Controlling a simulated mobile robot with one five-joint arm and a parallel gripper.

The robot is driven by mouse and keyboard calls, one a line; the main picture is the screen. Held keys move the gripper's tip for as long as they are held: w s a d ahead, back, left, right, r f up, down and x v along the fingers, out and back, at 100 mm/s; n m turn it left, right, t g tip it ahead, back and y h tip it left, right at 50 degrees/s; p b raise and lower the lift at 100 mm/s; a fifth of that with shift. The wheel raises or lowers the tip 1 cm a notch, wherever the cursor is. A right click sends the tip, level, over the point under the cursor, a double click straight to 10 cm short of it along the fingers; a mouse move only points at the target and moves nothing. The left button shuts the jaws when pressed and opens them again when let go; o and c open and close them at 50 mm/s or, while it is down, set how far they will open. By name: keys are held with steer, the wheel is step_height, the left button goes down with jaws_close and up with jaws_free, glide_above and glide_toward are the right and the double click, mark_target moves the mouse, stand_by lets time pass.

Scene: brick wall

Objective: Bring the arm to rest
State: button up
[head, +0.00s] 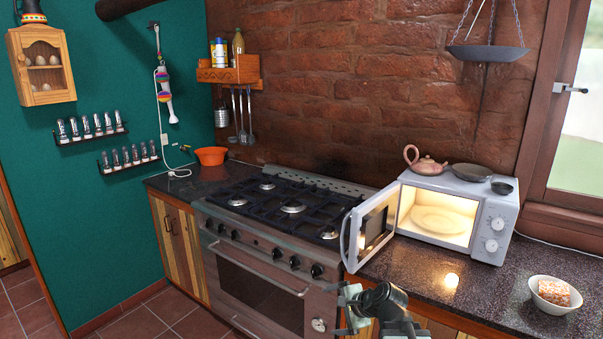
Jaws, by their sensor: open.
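My gripper (352,308) shows at the bottom of the head view, at the end of my dark arm. It is open and I see nothing between its fingers. It appears in front of the counter's cabinet front, below the open microwave door, and I see no contact with anything. The rest of my arm runs out of the bottom edge of the picture.
A white microwave (484,222) stands on the dark counter (430,265) with its lit door (372,228) swung open to the left. A bowl (552,304) holds food at the right. A stove (270,250) stands left.

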steer(key=s+d+f+n+g+h, duration=0.3)
steer(key=s+n, duration=0.3)
steer(key=s+d+f+n+g+h, duration=0.3)
steer(key=s+n+g, duration=0.1)
steer(key=s+n, duration=0.3)
steer(key=shift+s+d+f+n, duration=0.15)
steer(key=shift+d+f+n, duration=0.15)
steer(key=shift+d+f, duration=0.1)
steer(key=shift+d, duration=0.15)
